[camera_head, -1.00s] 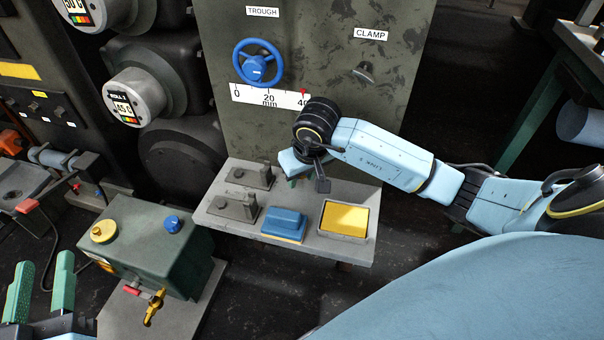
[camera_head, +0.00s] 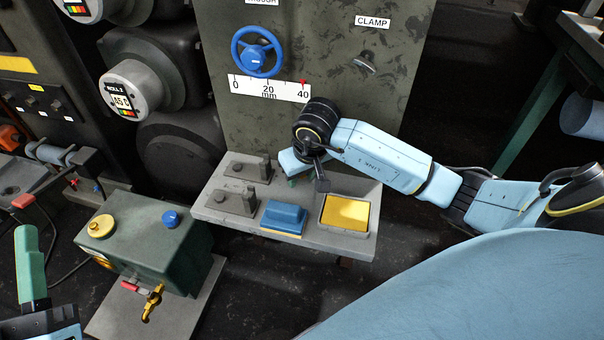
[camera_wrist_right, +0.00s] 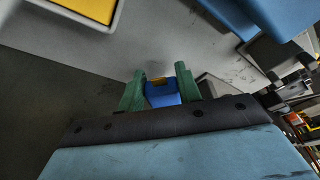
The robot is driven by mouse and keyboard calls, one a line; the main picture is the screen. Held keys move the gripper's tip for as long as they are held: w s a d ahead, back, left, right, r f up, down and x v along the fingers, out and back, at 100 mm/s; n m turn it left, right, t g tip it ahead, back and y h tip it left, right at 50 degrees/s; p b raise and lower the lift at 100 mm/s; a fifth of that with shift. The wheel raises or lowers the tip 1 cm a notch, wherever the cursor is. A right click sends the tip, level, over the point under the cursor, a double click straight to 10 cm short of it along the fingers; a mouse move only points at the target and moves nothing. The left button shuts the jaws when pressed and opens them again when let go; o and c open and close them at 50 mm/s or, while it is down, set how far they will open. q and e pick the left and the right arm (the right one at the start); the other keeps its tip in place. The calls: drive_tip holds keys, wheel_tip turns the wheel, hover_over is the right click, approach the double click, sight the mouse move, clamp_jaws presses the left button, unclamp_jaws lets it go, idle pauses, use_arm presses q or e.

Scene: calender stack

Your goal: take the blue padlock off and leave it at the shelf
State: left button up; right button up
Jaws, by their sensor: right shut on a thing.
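The blue padlock (camera_wrist_right: 162,94), with a yellow-brown strip across one end, sits between the green fingers of my right gripper (camera_wrist_right: 160,90), which is shut on it. In the head view this gripper (camera_head: 292,180) hangs over the back part of the grey shelf (camera_head: 222,214), and its wrist hides the padlock there. I cannot tell whether the padlock touches the shelf. My left gripper (camera_head: 30,268) is at the lower left edge, partly cut off; only one green finger shows.
On the shelf are a blue block (camera_head: 284,216), a yellow pad (camera_head: 346,212) in a pale frame and two grey latch-like fixtures (camera_head: 248,169). Behind stands a panel with a blue handwheel (camera_head: 256,60) and a CLAMP knob (camera_head: 365,63). A green box (camera_head: 140,245) stands left.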

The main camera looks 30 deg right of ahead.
drive_tip(key=o, duration=1.2)
drive_tip(key=shift+r, duration=0.15)
drive_tip(key=p+v, duration=0.1)
drive_tip(key=v, duration=0.2)
drive_tip(key=shift+r+p, duration=0.1)
drive_tip(key=shift+p, duration=0.2)
use_arm(q)
drive_tip(key=s+a+f+g+y+p, duration=0.1)
drive_tip(key=s+a+f+g+y, duration=0.1)
drive_tip(key=f+g, duration=0.4)
drive_tip(key=s+a+f+g+y+p, duration=0.2)
drive_tip(key=f+g, duration=0.5)
drive_tip(key=f, duration=0.5)
drive_tip(key=shift+a+f+n+g+y+p, duration=0.3)
drive_tip(key=shift+a, duration=0.1)
use_arm(e)
drive_tip(key=v, duration=1)
